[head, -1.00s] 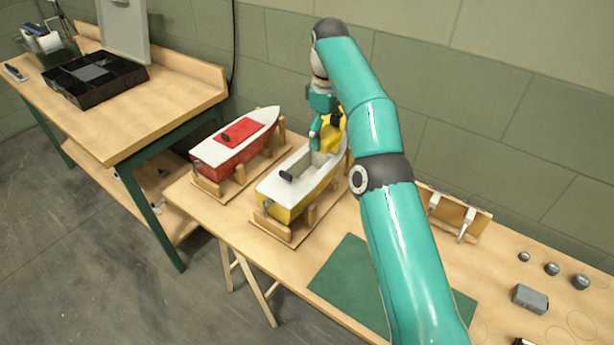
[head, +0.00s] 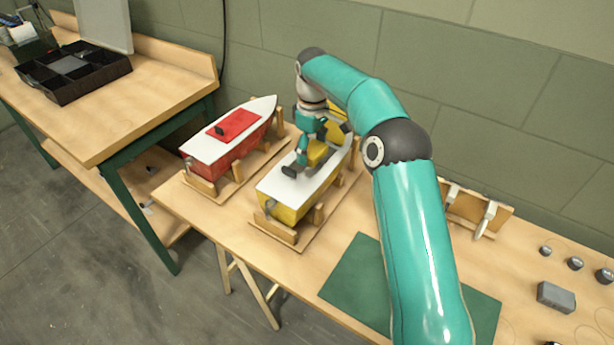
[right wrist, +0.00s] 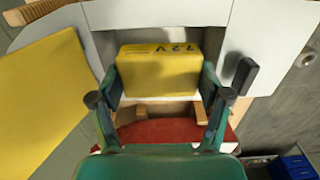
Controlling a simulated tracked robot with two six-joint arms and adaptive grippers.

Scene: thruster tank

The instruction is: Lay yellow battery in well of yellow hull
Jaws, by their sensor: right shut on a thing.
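The yellow hull (head: 290,208) with its white deck sits in a wooden cradle on the bench in the head view. Its deck (right wrist: 262,45) and the open well (right wrist: 103,42) show in the right wrist view. My right gripper (head: 307,152) is over the well, shut on the yellow battery (head: 318,153). In the right wrist view the battery (right wrist: 158,72), with dark lettering, sits between the two fingers (right wrist: 160,88). It is at or over the well opening; whether it touches the floor I cannot tell. My left gripper is out of view.
A yellow panel (right wrist: 42,100) lies beside the well. A black latch (right wrist: 243,76) is on the deck at the well's other side. The red-hatched hull (head: 225,145) stands close on the left.

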